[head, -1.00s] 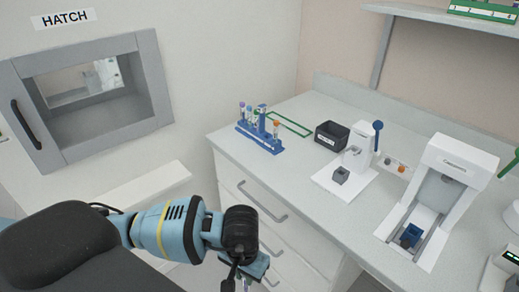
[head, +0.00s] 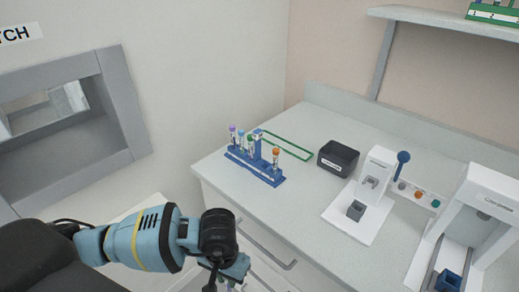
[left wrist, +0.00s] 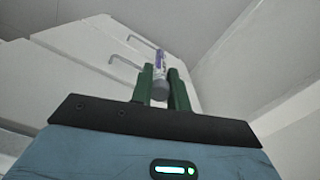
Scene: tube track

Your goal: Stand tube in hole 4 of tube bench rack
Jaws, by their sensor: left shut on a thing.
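My left gripper (head: 232,276) is low at the bottom of the head view, in front of the bench drawers. In the left wrist view its green fingers (left wrist: 161,88) are shut on a tube (left wrist: 160,64) with a purple part and a rounded grey end. The blue tube bench rack (head: 262,176) stands on the bench near its left corner, beyond and above the gripper in the picture. Several tubes stand in it, including a purple-capped one (head: 232,131) at the left and an orange-capped one (head: 276,153) at the right. Its hole numbers are too small to read. My right gripper is out of view.
A green outline (head: 290,147) lies behind the rack. A black box (head: 338,158), a white device with a blue lever (head: 378,165) and a larger white machine (head: 490,205) stand to the right. The bench front is clear. The hatch (head: 120,100) is at left.

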